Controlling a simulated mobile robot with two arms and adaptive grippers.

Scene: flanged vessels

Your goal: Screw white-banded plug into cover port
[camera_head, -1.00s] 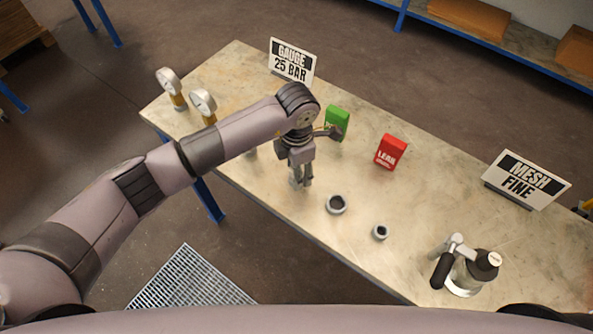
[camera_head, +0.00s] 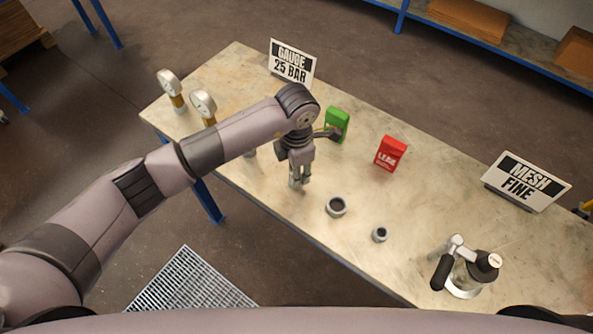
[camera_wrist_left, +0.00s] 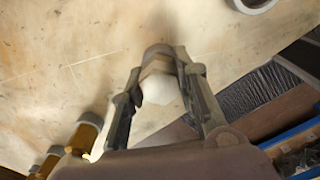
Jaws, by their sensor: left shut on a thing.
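My left gripper (camera_head: 299,183) points down over the near edge of the table, left of the two grey rings. In the left wrist view its fingers (camera_wrist_left: 165,95) are shut on a small plug (camera_wrist_left: 157,90) with a pale hexagonal end and a brownish part behind it. I cannot clearly make out a white band on it. A metal vessel (camera_head: 463,281) stands at the right of the table, with a black-handled lever (camera_head: 446,263) and a dark fitting with a white top (camera_head: 487,262). I cannot tell an open port in its cover. My right gripper is not in view.
Two grey rings (camera_head: 336,206) (camera_head: 380,234) lie between the gripper and the vessel. A green box (camera_head: 337,122), a red box (camera_head: 390,153) and two signs (camera_head: 291,63) (camera_head: 526,181) stand farther back.

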